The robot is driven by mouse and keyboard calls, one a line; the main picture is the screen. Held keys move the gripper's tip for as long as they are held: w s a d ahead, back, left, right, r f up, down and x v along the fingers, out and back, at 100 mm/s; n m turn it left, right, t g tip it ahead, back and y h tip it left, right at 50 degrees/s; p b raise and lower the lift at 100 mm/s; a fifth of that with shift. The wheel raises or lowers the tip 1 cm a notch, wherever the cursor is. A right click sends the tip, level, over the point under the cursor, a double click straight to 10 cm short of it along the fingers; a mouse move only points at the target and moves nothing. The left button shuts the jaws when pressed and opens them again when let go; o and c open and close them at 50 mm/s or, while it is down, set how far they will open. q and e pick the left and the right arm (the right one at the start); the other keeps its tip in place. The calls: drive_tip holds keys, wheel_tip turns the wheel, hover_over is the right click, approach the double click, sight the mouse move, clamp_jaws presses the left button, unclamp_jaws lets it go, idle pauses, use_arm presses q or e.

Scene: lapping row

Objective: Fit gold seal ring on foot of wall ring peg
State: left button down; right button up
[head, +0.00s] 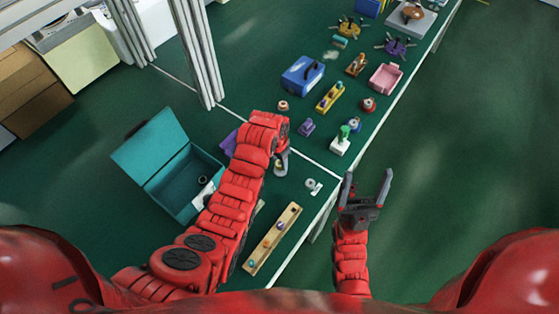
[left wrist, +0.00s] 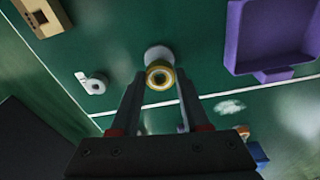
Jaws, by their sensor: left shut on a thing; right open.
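My left gripper (head: 281,165) reaches over the green table in the head view. In the left wrist view its two fingers (left wrist: 160,92) are shut on the gold seal ring (left wrist: 160,77). The ring's opening faces the camera. A pale round piece (left wrist: 157,54), possibly the foot of the wall ring peg, shows just beyond the ring. I cannot tell whether the ring touches it or sits around anything. In the head view my left arm and fingers largely hide this spot. My right gripper (head: 368,190) is open and empty, off the table's right edge.
A white roll-like piece (head: 313,186) lies near the right edge. A wooden board with several pegs (head: 272,240) is nearer me. An open teal box (head: 182,185) stands left. A purple tray (left wrist: 275,40) is close to the left gripper. Several small objects and a blue box (head: 302,76) fill the far table.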

use_arm(q)
drive_tip(key=shift+b, duration=0.3)
drive_tip(key=shift+f+b, duration=1.15)
drive_tip(key=shift+f, duration=0.5)
drive_tip(key=shift+c, duration=1.5)
unclamp_jaws()
drive_tip(key=shift+r, duration=0.55)
drive_tip(key=r, duration=0.1)
drive_tip(key=r+b, duration=0.1)
drive_tip(key=r, duration=0.3)
drive_tip(key=shift+s+a+b, duration=0.15)
drive_tip(key=shift+a+b, duration=0.1)
drive_tip(key=shift+b, duration=0.05)
wheel_tip(320, 180, up, 11)
drive_tip(key=s+p, duration=0.1)
drive_tip(key=p, duration=1.1)
drive_tip(key=shift+a+r, duration=0.15)
drive_tip(key=shift+a, duration=0.3)
drive_tip(key=shift+s, duration=0.1)
